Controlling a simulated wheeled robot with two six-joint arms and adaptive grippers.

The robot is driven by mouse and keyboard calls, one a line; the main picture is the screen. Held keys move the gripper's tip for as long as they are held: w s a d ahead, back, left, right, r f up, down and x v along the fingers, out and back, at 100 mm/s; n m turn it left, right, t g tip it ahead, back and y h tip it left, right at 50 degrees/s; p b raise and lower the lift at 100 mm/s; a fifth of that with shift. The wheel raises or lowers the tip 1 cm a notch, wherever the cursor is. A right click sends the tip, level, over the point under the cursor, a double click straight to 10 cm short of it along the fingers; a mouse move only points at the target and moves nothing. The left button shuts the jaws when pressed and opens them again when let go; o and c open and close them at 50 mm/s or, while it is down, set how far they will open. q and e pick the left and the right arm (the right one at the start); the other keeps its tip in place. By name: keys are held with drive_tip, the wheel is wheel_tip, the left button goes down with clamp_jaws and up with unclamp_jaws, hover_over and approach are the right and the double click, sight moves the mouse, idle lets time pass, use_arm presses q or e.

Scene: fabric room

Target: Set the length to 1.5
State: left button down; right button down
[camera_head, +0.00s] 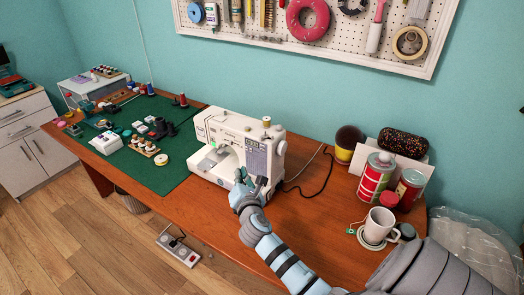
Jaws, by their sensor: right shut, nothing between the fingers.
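A white sewing machine (215,129) stands upright near the middle of the wooden table. Its right end carries a grey panel (256,151) facing me; its markings and any length setting are too small to read. My right gripper (249,179) is shut and empty, just in front of the lower right part of the machine, close to the panel. I cannot tell whether it touches the machine. My left gripper does not show.
A green mat (165,178) with spools and small sewing items covers the table's left part. A foot pedal (178,250) lies on the floor. Bare table (310,215) lies between.

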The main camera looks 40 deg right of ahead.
sight(262, 149)
drive_tip(key=shift+w+d+b, duration=0.25)
drive_tip(key=shift+w+d, duration=0.15)
drive_tip(key=shift+d, duration=1)
drive_tip(key=shift+w+d+b, duration=0.25)
drive_tip(key=shift+w+d, duration=0.2)
drive_tip(key=shift+d, duration=0.95)
drive_tip(key=shift+w+d+b, duration=0.25)
drive_tip(key=shift+w+d, duration=0.15)
drive_tip(key=shift+d, duration=1)
drive_tip(key=shift+w+d, duration=0.15)
drive_tip(key=shift+d, duration=0.25)
drive_tip(key=shift+d, duration=0.25)
drive_tip(key=shift+a, duration=0.1)
drive_tip(key=shift+a+p, duration=0.4)
drive_tip(key=shift+a, duration=0.2)
